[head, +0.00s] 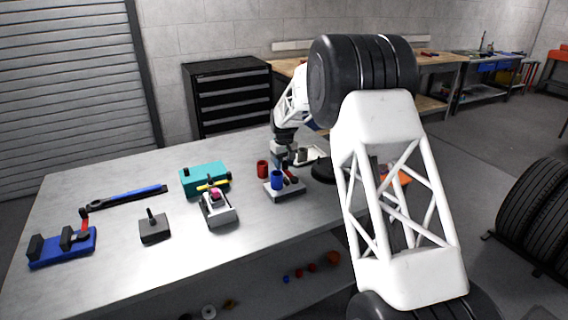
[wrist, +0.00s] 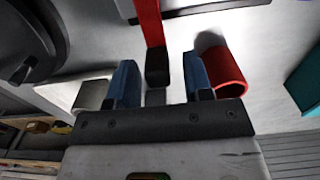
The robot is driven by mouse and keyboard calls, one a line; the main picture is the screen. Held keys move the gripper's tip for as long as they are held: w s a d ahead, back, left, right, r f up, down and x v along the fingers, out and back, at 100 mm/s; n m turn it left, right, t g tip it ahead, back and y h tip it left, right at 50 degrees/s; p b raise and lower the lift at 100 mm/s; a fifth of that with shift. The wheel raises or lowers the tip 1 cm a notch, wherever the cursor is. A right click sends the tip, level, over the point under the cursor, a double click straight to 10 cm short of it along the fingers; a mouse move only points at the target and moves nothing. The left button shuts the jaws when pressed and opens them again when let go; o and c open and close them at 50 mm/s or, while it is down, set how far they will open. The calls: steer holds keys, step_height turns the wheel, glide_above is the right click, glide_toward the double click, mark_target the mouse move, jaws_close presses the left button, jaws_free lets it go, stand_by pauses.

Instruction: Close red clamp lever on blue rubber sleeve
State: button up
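The blue rubber sleeve (head: 277,180) stands upright on a small grey base near the table's middle in the head view. A little red shows just behind it, partly hidden by my gripper. In the wrist view a red lever (wrist: 148,22) with a black end (wrist: 157,66) reaches between my fingers. My gripper (head: 283,160) is over the base; in the wrist view my gripper (wrist: 160,82) has its two blue fingers apart, with gaps visible on both sides of the black end. I cannot make out the blue sleeve in the wrist view.
A red sleeve (head: 262,169) stands close by, right beside my right finger in the wrist view (wrist: 224,72).

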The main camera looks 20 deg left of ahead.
jaws_close()
